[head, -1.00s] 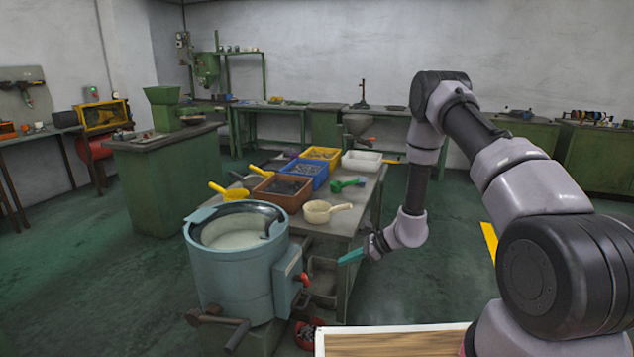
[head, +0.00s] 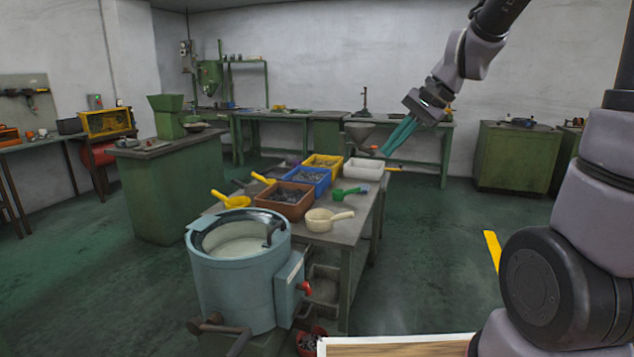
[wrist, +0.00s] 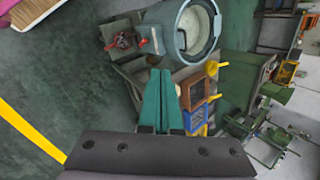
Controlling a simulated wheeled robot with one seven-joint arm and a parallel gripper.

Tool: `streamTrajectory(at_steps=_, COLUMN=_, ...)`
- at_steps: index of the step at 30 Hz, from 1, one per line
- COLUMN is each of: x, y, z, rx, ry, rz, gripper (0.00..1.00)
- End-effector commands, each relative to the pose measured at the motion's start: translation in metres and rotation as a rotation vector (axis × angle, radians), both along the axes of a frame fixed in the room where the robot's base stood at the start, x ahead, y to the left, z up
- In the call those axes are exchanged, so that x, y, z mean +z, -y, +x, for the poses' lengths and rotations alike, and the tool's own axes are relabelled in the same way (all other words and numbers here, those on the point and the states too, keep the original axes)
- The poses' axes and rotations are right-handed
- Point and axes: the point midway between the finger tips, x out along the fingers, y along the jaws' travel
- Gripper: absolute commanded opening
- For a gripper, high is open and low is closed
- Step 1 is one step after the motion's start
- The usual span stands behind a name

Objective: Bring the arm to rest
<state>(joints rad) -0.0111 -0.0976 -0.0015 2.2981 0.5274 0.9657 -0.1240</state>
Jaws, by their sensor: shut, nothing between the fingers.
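My arm rises at the right of the head view and bends over at the top. My gripper (head: 396,138) hangs in the air, pointing down and left, in front of the back benches and above the far end of the work table as seen in the picture. Its teal fingers are shut and empty. They also show in the wrist view (wrist: 161,97), lying together with nothing held between them.
A blue-grey round tub (head: 238,282) stands in front. Open floor (head: 440,250) lies right of the table.

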Motion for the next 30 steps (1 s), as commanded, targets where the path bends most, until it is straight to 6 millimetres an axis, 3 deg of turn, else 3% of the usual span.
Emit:
streamTrajectory(at_steps=1, x=0.014, y=0.007, z=-0.015, rx=0.017, ry=0.049, rz=-0.038, gripper=0.00)
streamTrajectory(at_steps=6, x=0.046, y=0.033, z=-0.061, rx=0.063, ry=0.190, rz=-0.185, gripper=0.00)
streamTrajectory(at_steps=15, x=0.075, y=0.073, z=-0.124, rx=0.092, ry=0.394, rz=-0.411, gripper=0.00)
streamTrajectory(at_steps=21, x=0.079, y=0.083, z=-0.137, rx=0.092, ry=0.440, rz=-0.467, gripper=0.00)
streamTrajectory(at_steps=30, x=0.079, y=0.083, z=-0.137, rx=0.092, ry=0.440, rz=-0.467, gripper=0.00)
